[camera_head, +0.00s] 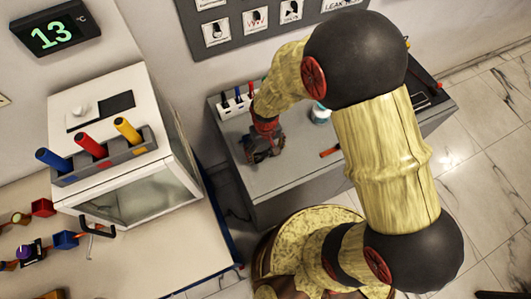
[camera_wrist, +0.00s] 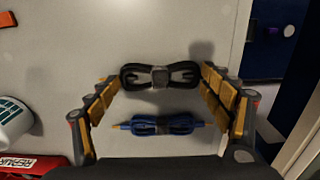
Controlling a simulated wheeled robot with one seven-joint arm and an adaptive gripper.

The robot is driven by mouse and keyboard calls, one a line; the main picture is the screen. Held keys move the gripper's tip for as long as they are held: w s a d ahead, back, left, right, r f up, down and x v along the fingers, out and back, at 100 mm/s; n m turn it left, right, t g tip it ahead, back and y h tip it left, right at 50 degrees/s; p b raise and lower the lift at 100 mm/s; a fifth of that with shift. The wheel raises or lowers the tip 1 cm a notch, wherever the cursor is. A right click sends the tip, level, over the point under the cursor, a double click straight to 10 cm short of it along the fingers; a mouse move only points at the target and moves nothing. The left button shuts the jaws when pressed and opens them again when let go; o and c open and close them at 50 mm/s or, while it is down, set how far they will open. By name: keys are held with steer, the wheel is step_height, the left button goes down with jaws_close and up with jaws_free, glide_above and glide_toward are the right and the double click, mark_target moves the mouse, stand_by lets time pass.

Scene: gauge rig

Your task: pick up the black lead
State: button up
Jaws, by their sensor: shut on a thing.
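The black lead (camera_wrist: 135,76) is a coiled cable bundle with a grey band in the middle. In the wrist view it lies between my gripper's (camera_wrist: 160,78) two yellow-padded fingertips, which close on its ends. A blue lead (camera_wrist: 160,125), also coiled and banded, lies lower in the picture, nearer my palm, apart from the black lead. In the head view my gripper (camera_head: 264,152) is low over the left part of the grey bench (camera_head: 285,175). It largely hides the leads there.
In the wrist view a white and green cup (camera_wrist: 14,120) and a red "REPAIR" item (camera_wrist: 30,164) are at left. In the head view a white socket strip (camera_head: 233,108) with coloured plugs stands behind my gripper. A white cabinet (camera_head: 130,205) stands on the left counter.

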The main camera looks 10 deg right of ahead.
mark_target(267, 153)
steer(key=shift+r, duration=0.1)
steer(key=shift+r+p, duration=0.3)
steer(key=shift+r, duration=0.3)
steer(key=shift+s+d+r+p, duration=0.15)
steer(key=shift+r+p, duration=0.25)
steer(key=shift+r, duration=0.85)
steer(key=s+d+r+p, duration=0.2)
steer(key=s+d+r, duration=0.6)
steer(key=d, duration=0.3)
steer(key=shift+r+p, duration=0.35)
steer(key=shift+r, duration=0.05)
